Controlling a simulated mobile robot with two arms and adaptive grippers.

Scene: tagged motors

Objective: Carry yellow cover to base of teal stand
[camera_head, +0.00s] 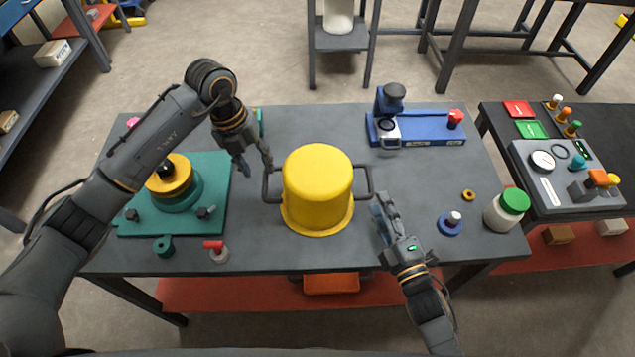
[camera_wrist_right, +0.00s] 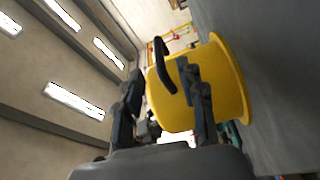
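The yellow cover (camera_head: 318,180) stands upright on the grey table, with a dark handle on each side. The teal stand (camera_head: 178,200) is at the table's left, a square base plate (camera_head: 210,225) under a round hub with a yellow ring on top. My left gripper (camera_head: 256,168) is open just above and left of the cover's left handle (camera_head: 268,184). My right gripper (camera_head: 382,202) is open, close to the right handle (camera_head: 366,180) and apart from it. In the right wrist view the cover (camera_wrist_right: 215,90) lies beyond the spread fingers, with its handle (camera_wrist_right: 165,65) between them.
A blue fixture (camera_head: 425,130) stands at the back right. A white jar with a green lid (camera_head: 507,208), a blue knob piece (camera_head: 450,223) and a small yellow ring (camera_head: 468,195) are at the right. A red-handled valve (camera_head: 217,252) sits in front of the stand.

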